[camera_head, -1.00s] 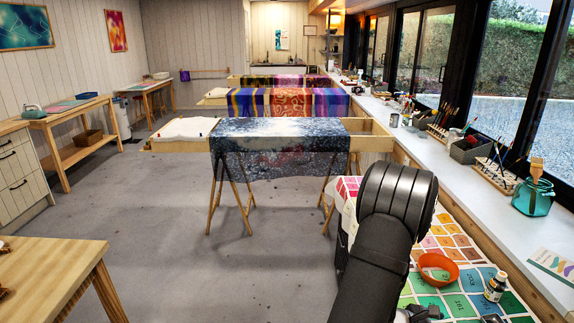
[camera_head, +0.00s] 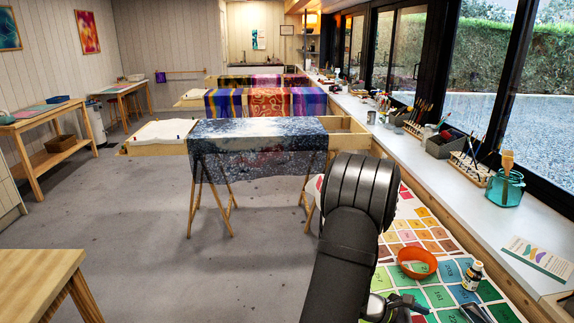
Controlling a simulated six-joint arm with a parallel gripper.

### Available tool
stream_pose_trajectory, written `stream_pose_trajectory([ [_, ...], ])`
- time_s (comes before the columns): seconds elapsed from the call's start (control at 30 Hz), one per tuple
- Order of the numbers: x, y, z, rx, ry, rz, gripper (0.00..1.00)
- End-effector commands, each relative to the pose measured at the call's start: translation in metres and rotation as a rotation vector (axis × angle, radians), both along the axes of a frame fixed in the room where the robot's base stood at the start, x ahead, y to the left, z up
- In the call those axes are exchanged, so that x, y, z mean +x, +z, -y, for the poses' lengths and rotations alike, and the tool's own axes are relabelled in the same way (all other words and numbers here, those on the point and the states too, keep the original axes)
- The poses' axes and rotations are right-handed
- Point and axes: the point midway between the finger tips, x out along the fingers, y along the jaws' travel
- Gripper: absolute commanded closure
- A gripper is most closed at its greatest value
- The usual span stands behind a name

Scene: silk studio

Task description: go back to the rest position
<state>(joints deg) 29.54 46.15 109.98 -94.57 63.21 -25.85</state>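My arm rises from the bottom edge in the head view, its black rounded elbow in front of the table with the colour chart. Part of my gripper (camera_head: 404,304) shows low in the picture, just right of the arm, over the colour chart (camera_head: 408,238). Its fingers are partly hidden and too small to tell whether they are open or shut. I see nothing clearly held in it.
Near my gripper are an orange bowl (camera_head: 417,263), a small bottle (camera_head: 472,275) and a dark flat object (camera_head: 476,313). A windowsill (camera_head: 480,213) with jars and brushes runs along the right. A wooden table (camera_head: 38,285) stands at lower left; the floor between is clear.

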Motion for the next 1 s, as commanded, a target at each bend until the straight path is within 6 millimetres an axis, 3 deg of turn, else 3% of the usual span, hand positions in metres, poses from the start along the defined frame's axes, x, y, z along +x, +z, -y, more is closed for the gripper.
stream_pose_trajectory([
  [0.57, 0.047, -0.027, -0.058, -0.001, -0.271, 0.0, 0.06],
  [1.0, 0.088, -0.051, -0.124, 0.0, -0.527, 0.002, 0.06],
])
